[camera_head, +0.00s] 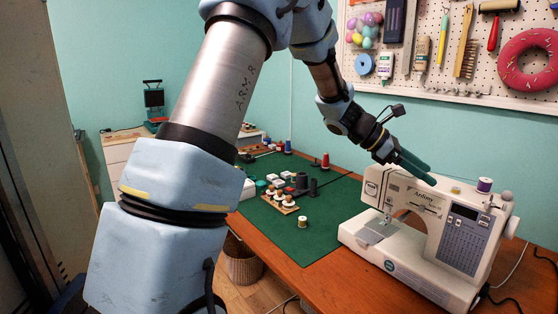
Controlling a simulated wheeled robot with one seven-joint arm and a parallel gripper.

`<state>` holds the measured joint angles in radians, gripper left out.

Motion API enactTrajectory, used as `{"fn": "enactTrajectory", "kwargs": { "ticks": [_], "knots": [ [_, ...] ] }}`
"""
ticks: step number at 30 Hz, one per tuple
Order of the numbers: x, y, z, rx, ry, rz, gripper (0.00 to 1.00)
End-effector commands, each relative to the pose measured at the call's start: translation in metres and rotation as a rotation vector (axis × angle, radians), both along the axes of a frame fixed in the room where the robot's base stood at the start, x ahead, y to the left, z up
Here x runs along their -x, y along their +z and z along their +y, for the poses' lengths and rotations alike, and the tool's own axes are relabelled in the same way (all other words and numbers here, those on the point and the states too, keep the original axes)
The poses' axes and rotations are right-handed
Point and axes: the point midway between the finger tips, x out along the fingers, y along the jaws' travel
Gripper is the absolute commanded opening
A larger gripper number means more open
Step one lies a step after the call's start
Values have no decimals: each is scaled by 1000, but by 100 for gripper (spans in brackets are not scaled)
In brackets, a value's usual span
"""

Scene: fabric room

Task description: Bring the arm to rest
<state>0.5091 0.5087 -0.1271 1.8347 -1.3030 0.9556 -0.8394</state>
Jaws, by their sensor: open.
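My arm rises from the lower left, bends at the top of the picture and reaches down to the right. My gripper (428,180) ends in dark green fingers. From this side the fingers overlap, but the jaws are open. Nothing shows held between them. The fingertips appear just above or in front of the top of the white sewing machine (440,225); I cannot tell if they touch it.
A purple thread spool (484,185) stands on the machine. A green mat (320,235) on the wooden table (335,285) carries several spools and a small wooden rack (281,203). A pegboard (470,90) with tools hangs behind. A basket (242,262) stands below the table.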

Motion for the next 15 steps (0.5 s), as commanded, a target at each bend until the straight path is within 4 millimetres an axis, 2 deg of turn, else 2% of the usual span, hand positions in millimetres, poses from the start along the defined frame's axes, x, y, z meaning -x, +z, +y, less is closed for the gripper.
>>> {"fn": "enactTrajectory", "kwargs": {
  "ticks": [1,2,8,12,15],
  "knots": [
    [-3,-9,27,-49,-18,-70,68],
    [-3,-16,44,-84,-39,-120,68],
    [-2,-61,178,-338,-244,-462,68],
    [10,-82,278,-508,-460,-673,68],
    [24,-91,342,-608,-643,-803,68]
  ]
}}
